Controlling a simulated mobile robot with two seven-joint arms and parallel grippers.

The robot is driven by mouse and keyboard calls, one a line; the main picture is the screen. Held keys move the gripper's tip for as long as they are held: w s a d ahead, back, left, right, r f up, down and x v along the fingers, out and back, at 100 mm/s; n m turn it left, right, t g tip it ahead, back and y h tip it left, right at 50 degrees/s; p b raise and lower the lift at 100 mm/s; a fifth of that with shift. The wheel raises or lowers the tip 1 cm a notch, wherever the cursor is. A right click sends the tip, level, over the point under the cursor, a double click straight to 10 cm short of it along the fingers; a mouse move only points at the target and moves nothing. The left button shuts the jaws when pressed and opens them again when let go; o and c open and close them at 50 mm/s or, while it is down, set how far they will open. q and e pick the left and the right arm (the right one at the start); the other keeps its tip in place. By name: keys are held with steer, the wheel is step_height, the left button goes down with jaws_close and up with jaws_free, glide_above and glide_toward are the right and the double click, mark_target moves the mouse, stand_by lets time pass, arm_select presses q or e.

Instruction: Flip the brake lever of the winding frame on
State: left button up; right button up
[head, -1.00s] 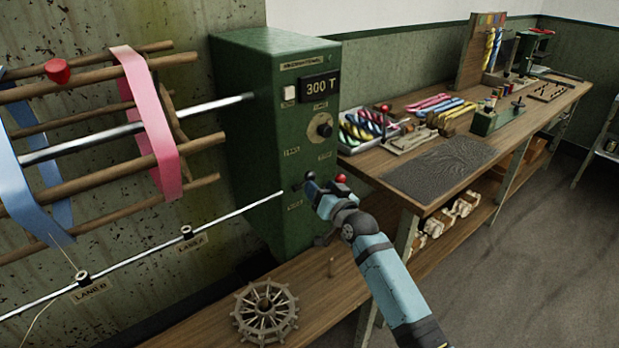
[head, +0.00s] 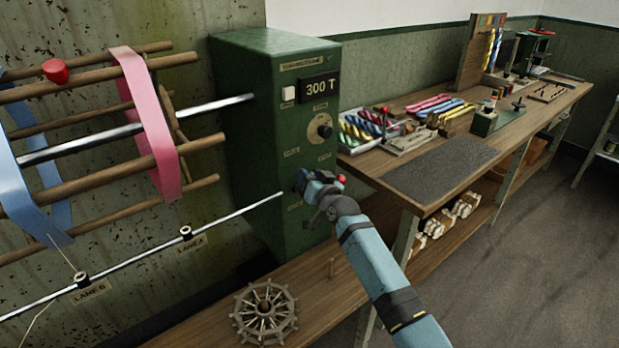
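The winding frame's green drive box (head: 245,130) stands left of centre, with a 300 T display (head: 319,87), a white button (head: 288,93) and a round dark knob (head: 320,128) on its front. A red ball (head: 341,181), which looks like the brake lever's knob, shows just right of my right gripper. My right gripper (head: 308,181) is at the lower front of the box, close to the panel. It covers the lever's shaft and base, so contact and lever position cannot be told. Whether its fingers are open is unclear. My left gripper is out of view.
The reel with pink (head: 152,125) and blue ribbons and wooden bars fills the left. A thin rod with lane guides runs below it. A spoked wheel (head: 264,312) lies on the low wooden bench. A workbench (head: 430,172) with yarn and tools stands right.

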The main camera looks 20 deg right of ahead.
steer(key=shift+s+d+f+t+b, duration=0.15)
steer(key=shift+s+f+t+b, duration=0.3)
steer(key=shift+b, duration=1.05)
steer(key=shift+s+d+f+t+b, duration=0.15)
steer(key=shift+f+t+b, duration=0.5)
steer(key=shift+b, duration=0.85)
jaws_close()
arm_select(q)
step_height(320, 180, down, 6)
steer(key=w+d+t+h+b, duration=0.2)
steer(key=b, duration=1)
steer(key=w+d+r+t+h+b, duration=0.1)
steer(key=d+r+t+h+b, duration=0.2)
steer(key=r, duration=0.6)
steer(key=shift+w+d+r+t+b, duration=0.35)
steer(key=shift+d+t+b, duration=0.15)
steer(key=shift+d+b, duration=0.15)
arm_select(e)
steer(key=shift+s+d+f+m+t, duration=0.1)
steer(key=shift+s+f+m+t, duration=0.3)
steer(key=shift+f+t, duration=0.55)
steer(key=shift+s+d+f+m+t, duration=0.1)
steer(key=shift+s+f+m+t, duration=0.3)
steer(key=shift+t, duration=1)
steer(key=shift+s+d+f+m+t, duration=0.1)
steer(key=shift+s+f+m+t, duration=0.3)
steer(key=shift+f+t, duration=0.65)
steer(key=shift+w+r, duration=0.15)
